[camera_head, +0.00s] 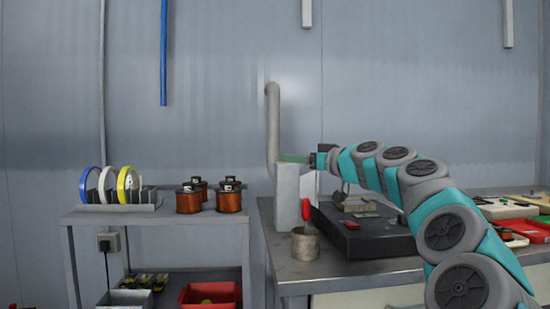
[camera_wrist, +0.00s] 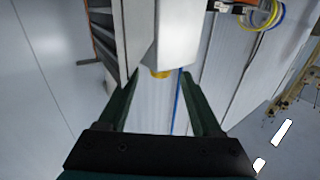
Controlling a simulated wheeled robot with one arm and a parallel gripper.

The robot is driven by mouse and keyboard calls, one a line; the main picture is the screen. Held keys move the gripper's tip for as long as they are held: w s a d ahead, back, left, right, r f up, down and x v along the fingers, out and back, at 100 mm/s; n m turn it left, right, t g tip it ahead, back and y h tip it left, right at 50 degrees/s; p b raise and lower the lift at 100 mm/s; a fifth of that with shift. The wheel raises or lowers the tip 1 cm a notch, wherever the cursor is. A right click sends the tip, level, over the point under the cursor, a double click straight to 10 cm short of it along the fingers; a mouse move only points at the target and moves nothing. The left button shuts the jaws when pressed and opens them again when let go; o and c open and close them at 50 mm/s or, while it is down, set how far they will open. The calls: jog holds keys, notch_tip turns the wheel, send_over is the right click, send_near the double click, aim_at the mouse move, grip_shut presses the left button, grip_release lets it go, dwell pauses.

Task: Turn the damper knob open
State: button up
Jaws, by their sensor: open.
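A small yellow knob (camera_wrist: 160,73) shows in the wrist view at the end of a pale box (camera_wrist: 178,35). This appears to be the damper knob; how far it is turned is not clear. My gripper (camera_wrist: 161,78) is open, with one dark green finger on each side of the knob in the picture. I cannot tell whether the knob is between the fingertips or beyond them, and I see no clear contact. In the head view my gripper (camera_head: 294,158) is at the top of the pale box (camera_head: 286,192), beside a grey pipe (camera_head: 272,125). The knob is hidden there.
A red handle (camera_head: 305,208) and a metal cup (camera_head: 305,245) are near the box at the bench's (camera_head: 300,275) left end. A dark machine base (camera_head: 365,238) lies to the right. Copper coils (camera_head: 208,197) and wire reels (camera_head: 125,186) stand on the left shelf.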

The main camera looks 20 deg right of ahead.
jog(key=shift+p+x, duration=0.5)
jog(key=shift+x, duration=3.1)
jog(key=shift+c, duration=0.2)
grip_shut()
